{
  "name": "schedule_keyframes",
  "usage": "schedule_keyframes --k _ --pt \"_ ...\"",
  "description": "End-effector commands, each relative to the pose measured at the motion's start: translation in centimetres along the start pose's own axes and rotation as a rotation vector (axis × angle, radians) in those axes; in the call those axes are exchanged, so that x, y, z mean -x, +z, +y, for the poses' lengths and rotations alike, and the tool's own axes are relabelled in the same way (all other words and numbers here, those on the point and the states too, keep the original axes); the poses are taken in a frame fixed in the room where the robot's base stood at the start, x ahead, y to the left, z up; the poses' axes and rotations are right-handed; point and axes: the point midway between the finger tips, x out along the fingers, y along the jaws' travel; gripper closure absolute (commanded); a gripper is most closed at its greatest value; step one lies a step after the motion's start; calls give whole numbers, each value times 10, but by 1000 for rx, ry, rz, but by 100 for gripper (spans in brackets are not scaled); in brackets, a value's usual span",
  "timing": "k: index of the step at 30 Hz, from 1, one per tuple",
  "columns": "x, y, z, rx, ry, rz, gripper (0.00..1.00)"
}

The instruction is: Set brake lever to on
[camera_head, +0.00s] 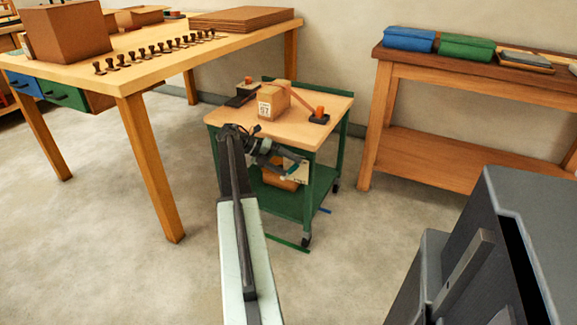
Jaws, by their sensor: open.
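A green-framed cart (330,98) with a pale wooden top stands in the middle of the room. No part is clearly marked as the brake lever. A dark block with an orange knob (319,112) sits at the top's right side, with a reddish-brown bar (299,98) slanting near it, partly behind a box. A pale plate (297,174) shows at the cart's front, below the top. My gripper (291,164) is in front of that plate, small and dark against it. It is open; whether it touches anything, I cannot tell. My arm hides part of the cart's left front.
A brown box (281,178) sits on the lower shelf. A workbench (150,72) stands left, a wooden table (470,78) right.

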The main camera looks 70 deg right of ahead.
Motion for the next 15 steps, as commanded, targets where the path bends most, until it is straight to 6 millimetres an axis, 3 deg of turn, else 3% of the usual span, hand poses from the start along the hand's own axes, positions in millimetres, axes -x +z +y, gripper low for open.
schedule_keyframes --k 10,15 --pt "64 2 -4 2 1 -2 24" --pt "75 1 -1 0 1 1 24"
